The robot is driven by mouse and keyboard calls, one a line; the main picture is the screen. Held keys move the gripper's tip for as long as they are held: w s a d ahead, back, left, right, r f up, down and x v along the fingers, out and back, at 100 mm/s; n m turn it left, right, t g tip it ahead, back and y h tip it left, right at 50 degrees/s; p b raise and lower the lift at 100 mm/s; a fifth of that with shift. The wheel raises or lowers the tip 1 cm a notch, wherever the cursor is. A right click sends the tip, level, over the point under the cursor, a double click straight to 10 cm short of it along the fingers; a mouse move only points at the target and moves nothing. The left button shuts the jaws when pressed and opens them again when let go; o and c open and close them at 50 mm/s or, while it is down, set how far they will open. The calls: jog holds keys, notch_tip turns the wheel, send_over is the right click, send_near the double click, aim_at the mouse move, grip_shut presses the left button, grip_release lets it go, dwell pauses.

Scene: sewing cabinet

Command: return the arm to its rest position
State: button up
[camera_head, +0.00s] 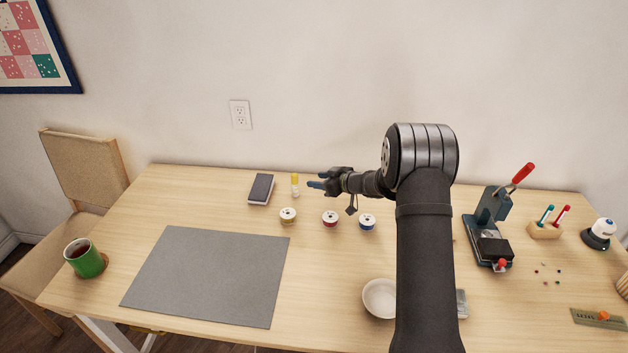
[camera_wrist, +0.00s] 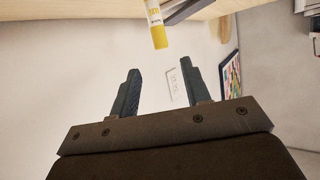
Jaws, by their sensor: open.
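My gripper (camera_head: 317,180) is raised over the back part of the table, fingers pointing left in the head view. In the wrist view my gripper (camera_wrist: 156,92) has its two blue-grey fingers spread apart, with nothing between them. A yellow-and-white tube (camera_head: 295,185) stands upright on the table just left of the fingertips in the head view. The tube also shows in the wrist view (camera_wrist: 155,24), beyond the fingers and apart from them. My forearm hides part of the table's middle right.
A dark notebook (camera_head: 261,189) lies left of the tube. A white bowl (camera_head: 380,298) is beside my arm. A press (camera_head: 490,235) stands right. The grey mat (camera_head: 207,275) is bare.

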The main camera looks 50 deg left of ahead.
aim_at(295, 175)
dwell(0.3)
jog(key=x, duration=1.2)
jog(key=shift+a+f, duration=0.1)
jog(key=shift+f, duration=0.1)
notch_tip(295, 175, up, 3)
jog(key=shift+r, duration=0.65)
jog(key=shift+f, duration=0.1)
